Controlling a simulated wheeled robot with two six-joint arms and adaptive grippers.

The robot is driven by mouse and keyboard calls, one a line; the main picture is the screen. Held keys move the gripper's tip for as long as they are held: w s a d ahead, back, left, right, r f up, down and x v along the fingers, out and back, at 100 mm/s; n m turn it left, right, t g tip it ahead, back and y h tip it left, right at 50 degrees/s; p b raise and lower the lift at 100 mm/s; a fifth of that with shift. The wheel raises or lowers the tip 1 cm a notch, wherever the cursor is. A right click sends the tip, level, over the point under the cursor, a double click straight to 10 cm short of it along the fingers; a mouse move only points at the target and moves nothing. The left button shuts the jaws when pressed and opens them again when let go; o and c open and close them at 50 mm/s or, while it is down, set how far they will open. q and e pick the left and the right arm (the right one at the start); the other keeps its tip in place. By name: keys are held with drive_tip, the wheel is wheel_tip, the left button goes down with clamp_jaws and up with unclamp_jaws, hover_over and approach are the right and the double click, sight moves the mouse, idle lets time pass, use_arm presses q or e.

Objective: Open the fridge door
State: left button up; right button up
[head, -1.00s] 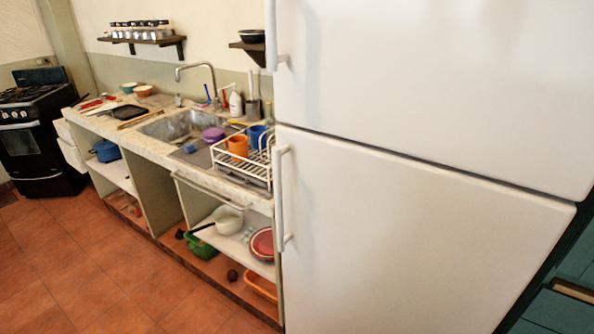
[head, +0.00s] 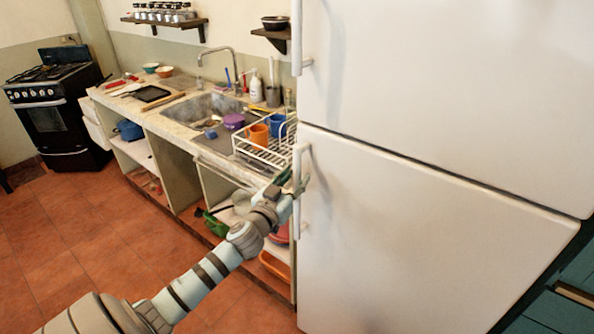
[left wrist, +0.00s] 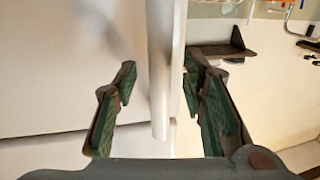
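The white fridge has an upper door (head: 450,90) and a lower door (head: 420,240), both shut. The lower door's long upright handle (head: 298,215) is at its left edge; the upper door has its own handle (head: 298,40). My left gripper (head: 294,182) is at the upper part of the lower handle. In the left wrist view, its green-padded fingers (left wrist: 158,75) are open, one on each side of a white handle bar (left wrist: 160,100), with gaps to both. My right gripper is not in view.
A counter with a sink (head: 205,110) and a dish rack (head: 262,150) with cups stands left of the fridge. A black stove (head: 60,125) is at the far left. The tiled floor (head: 80,230) in front is clear. Teal cabinets (head: 575,275) stand at the right.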

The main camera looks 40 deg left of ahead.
use_arm(q)
drive_tip(key=shift+x, duration=1)
clamp_jaws()
drive_tip(key=shift+s, duration=0.1)
